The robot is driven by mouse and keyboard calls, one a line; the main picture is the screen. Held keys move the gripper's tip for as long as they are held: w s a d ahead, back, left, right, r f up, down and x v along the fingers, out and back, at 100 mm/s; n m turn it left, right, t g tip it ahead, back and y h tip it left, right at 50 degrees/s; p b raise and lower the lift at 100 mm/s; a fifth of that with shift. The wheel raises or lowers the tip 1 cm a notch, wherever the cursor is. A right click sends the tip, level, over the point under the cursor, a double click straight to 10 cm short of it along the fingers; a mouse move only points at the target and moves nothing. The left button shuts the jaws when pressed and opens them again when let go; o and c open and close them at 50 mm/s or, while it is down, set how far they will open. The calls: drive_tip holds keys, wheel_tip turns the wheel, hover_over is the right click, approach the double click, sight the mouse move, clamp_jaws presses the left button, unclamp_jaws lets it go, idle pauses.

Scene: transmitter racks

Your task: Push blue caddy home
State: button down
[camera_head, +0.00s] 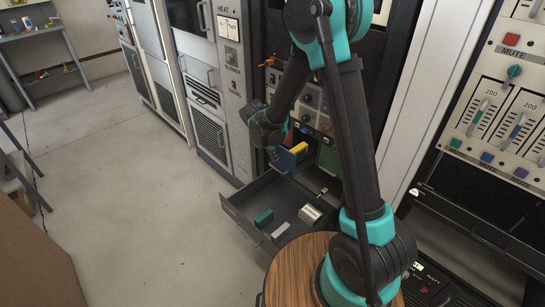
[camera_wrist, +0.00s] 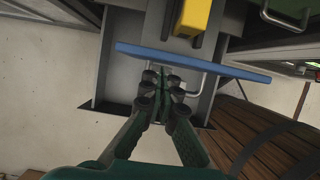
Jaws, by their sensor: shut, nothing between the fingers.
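The blue caddy (camera_head: 285,161) sticks out from the lower part of the middle rack, above the open drawer, with a yellow block (camera_head: 299,148) beside it. In the wrist view the caddy shows as a long, thin blue panel (camera_wrist: 215,62), slightly tilted, with the yellow part (camera_wrist: 196,16) behind it. My gripper (camera_wrist: 158,78) is shut and empty, its fingertips close in front of the blue panel's left half. I cannot tell whether they touch it. In the head view my gripper is mostly hidden behind my wrist.
An open grey drawer (camera_head: 238,212) stands below, holding a green block (camera_head: 264,218), a grey block (camera_head: 280,230) and a pale block (camera_head: 310,214). A rack with sliders (camera_head: 500,110) is at right. A wooden round top (camera_head: 290,265) is in front.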

drive_tip(key=w+d, duration=0.6)
drive_tip(key=w, duration=0.1)
drive_tip(key=shift+d, duration=0.4)
drive_tip(key=shift+s, duration=0.1)
